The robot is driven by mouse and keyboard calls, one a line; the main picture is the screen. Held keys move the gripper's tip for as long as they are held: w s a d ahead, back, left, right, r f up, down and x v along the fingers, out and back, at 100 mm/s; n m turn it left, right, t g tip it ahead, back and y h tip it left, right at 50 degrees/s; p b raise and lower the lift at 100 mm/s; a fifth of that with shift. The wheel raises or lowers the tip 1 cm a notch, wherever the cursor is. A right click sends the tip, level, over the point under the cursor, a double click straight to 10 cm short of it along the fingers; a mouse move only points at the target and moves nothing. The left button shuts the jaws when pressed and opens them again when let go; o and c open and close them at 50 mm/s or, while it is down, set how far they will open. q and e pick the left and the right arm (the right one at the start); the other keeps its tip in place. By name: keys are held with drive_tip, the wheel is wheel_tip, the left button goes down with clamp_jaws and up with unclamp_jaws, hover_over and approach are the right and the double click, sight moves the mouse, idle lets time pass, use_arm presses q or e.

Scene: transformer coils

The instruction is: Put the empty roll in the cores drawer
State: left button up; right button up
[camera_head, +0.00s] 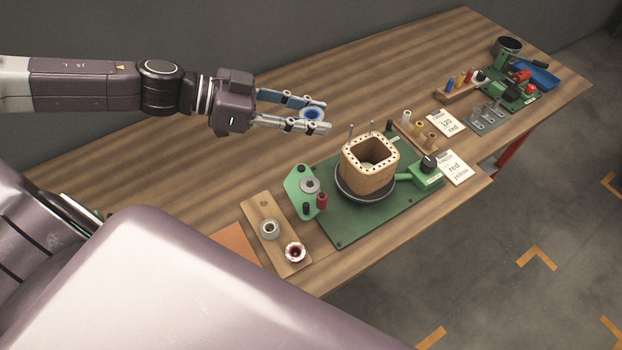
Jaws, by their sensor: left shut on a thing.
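My left gripper (318,119) reaches in from the left over the table. It is shut on a small roll (313,114), which shows a blue ring with a pale rim between the fingertips. The fingers hide part of the roll, and I cannot tell whether any wire is on it. The roll is held above the table, behind and left of the square wooden former. My right gripper is out of view. I see no drawer that I can make out as the cores drawer.
A green board (345,232) carries a square wooden former (369,178) and a black-knobbed control (425,175). A wooden holder (263,208) bears a grey roll (269,229) and a red-and-white roll (294,252). Cards, pegs and a second green station stand right. The table's back left is clear.

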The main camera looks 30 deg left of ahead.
sight(310, 179)
use_arm(q)
drive_tip(key=shift+w+a, duration=0.2)
drive_tip(key=shift+a, duration=0.2)
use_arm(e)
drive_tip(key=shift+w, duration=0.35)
use_arm(q)
wheel_tip(310, 179, down, 16)
drive_tip(key=shift+f, duration=0.1)
wheel_tip(310, 179, down, 3)
drive_tip(key=shift+f+p, duration=0.15)
drive_tip(key=shift+p, duration=0.6)
drive_tip(key=shift+s+d+f, duration=0.1)
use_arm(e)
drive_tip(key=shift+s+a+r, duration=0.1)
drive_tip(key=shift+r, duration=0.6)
use_arm(q)
drive_tip(key=o, duration=0.9)
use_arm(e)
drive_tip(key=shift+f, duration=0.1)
